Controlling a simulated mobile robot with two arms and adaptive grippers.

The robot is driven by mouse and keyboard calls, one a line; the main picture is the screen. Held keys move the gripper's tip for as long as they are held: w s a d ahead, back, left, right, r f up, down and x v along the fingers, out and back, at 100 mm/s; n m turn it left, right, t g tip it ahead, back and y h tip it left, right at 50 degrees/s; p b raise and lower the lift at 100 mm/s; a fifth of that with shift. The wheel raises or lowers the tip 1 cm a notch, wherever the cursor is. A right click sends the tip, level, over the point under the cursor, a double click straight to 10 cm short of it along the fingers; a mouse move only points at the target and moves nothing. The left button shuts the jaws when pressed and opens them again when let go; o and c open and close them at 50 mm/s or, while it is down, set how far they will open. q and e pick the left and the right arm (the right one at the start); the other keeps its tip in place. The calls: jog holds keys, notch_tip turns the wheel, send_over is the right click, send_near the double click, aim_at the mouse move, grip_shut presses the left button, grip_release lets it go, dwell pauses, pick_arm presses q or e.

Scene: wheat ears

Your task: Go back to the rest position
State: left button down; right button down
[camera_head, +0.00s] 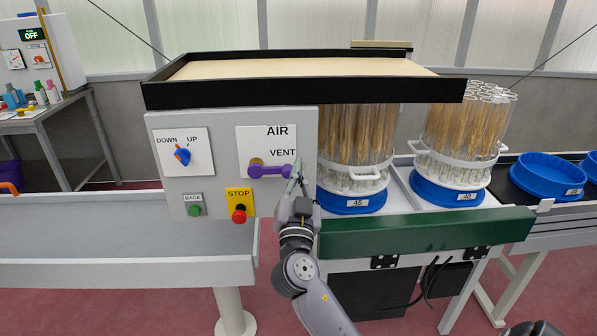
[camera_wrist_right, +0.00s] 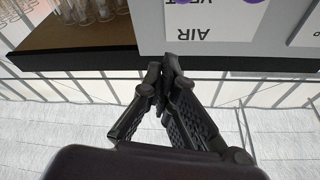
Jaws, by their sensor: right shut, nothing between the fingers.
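My right gripper (camera_head: 298,172) is in front of the right edge of the grey control panel (camera_head: 220,125) in the head view, at the right end of the purple lever (camera_head: 270,171). I cannot tell whether it touches the lever. In the right wrist view its two fingers (camera_wrist_right: 160,72) meet at the tips, shut and empty, below the upside-down AIR label (camera_wrist_right: 212,18). The lever lies about level across the AIR/VENT plate, its handle end toward VENT. My left gripper is not in view.
A black-rimmed tray (camera_head: 300,92) overhangs the panel. Racks of wheat ears in blue bases (camera_head: 350,200) stand right of the gripper, above a green bar (camera_head: 420,234). The panel also holds an UP/DOWN knob (camera_head: 183,155), a green button (camera_head: 195,211) and a red STOP button (camera_head: 239,215).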

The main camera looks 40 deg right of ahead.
jog(key=w+a+f+n+g+y+b, duration=0.1)
jog(key=a+f+n+y, duration=0.25)
jog(key=f, duration=0.95)
jog(key=w+a+f+n+g+y+b, duration=0.1)
jog(key=a+f+n+y, duration=0.25)
jog(key=f, duration=0.95)
jog(key=s+a+f+n+g+y, duration=0.2)
jog(key=s+f+g, duration=0.15)
jog(key=f, duration=0.85)
jog(key=s+a+f+n+g+y, duration=0.15)
jog(key=s+f, duration=0.25)
jog(key=f, duration=0.8)
jog(key=s+a+f+n+g+y, duration=0.2)
jog(key=s+f+g, duration=0.3)
jog(key=s+f, duration=1.3)
jog(key=s+f+g, duration=0.2)
jog(key=s+f, duration=0.2)
jog(key=s, duration=0.7)
jog(key=s+f+g, duration=0.2)
jog(key=s+f, duration=0.2)
jog(key=s, duration=0.8)
jog(key=shift+d+n+y, duration=0.15)
jog(key=shift+n+y, duration=0.2)
jog(key=shift+n, duration=0.1)
